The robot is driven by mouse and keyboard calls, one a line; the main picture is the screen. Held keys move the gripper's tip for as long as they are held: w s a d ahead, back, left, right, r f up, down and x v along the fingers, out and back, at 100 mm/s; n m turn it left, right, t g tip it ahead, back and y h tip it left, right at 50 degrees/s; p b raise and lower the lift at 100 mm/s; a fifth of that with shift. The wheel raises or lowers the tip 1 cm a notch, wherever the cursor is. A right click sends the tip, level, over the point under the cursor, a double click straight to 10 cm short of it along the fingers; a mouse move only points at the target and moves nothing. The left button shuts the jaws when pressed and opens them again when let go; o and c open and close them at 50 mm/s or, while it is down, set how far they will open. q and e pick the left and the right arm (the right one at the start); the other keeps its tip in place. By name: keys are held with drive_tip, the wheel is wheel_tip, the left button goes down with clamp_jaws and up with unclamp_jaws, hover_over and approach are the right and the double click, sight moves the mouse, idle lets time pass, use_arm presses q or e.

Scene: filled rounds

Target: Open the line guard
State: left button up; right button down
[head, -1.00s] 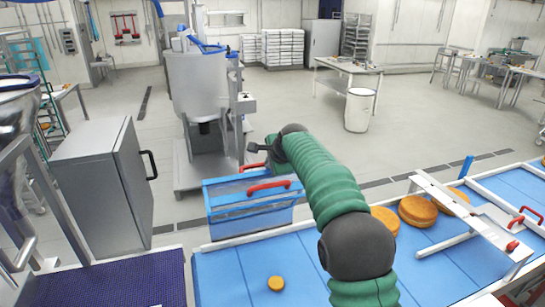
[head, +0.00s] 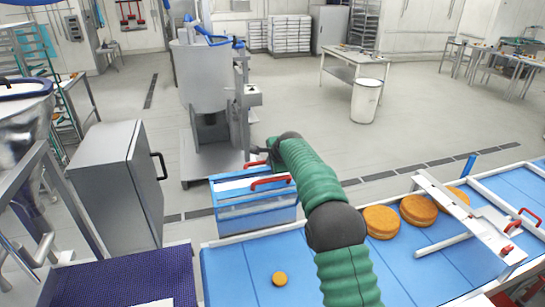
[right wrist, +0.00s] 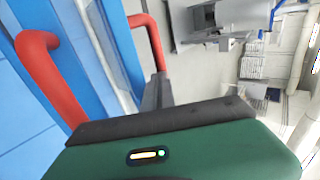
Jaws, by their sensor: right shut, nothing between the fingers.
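The line guard (head: 228,210) is a blue, see-through cover with two red handles, standing closed-looking over the far left end of the blue conveyor. The near red handle (head: 270,183) and the far red handle (head: 254,163) show in the head view. In the right wrist view the near handle (right wrist: 45,75) is at left and the far handle (right wrist: 147,35) is at the top middle. My right gripper (head: 258,153) is shut and empty, its fingers (right wrist: 156,92) close beside the far handle. I cannot tell whether they touch it. My left gripper is out of view.
Large orange rounds (head: 418,210) and a small round (head: 279,279) lie on the blue belt (head: 235,265). A grey cabinet (head: 120,190) with a black handle stands left of the guard. A mixer stands behind.

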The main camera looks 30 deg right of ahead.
drive_tip(key=shift+w+d+r+p, duration=0.15)
drive_tip(key=shift+w+r+p, duration=0.25)
drive_tip(key=shift+r+p, duration=0.1)
drive_tip(key=shift+w+d+f, duration=0.1)
drive_tip(key=shift+w+f, duration=0.15)
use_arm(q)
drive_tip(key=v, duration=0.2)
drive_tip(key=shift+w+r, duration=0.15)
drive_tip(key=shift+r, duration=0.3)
